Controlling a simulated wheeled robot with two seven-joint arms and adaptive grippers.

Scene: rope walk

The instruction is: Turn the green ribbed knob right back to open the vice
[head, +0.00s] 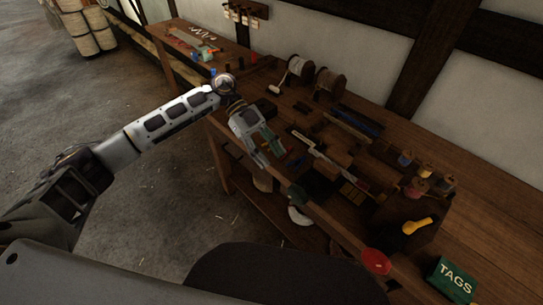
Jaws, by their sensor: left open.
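My left gripper (269,152) is at the near edge of the workbench, pointing down and away from me, with its jaws open. A small green part (269,135) shows right at its fingers; it looks like the green knob, but its ribs are too small to make out. I cannot tell whether the fingers touch it or stand around it. The vice is hard to pick out in the dark brown clutter beside the gripper, and the gripper hides part of that spot. My right gripper is not in view.
The workbench (478,222) holds two spools (299,68) (329,82), a yellow-handled tool (417,226) and a green TAGS box (452,281). A second bench (178,28) stands behind.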

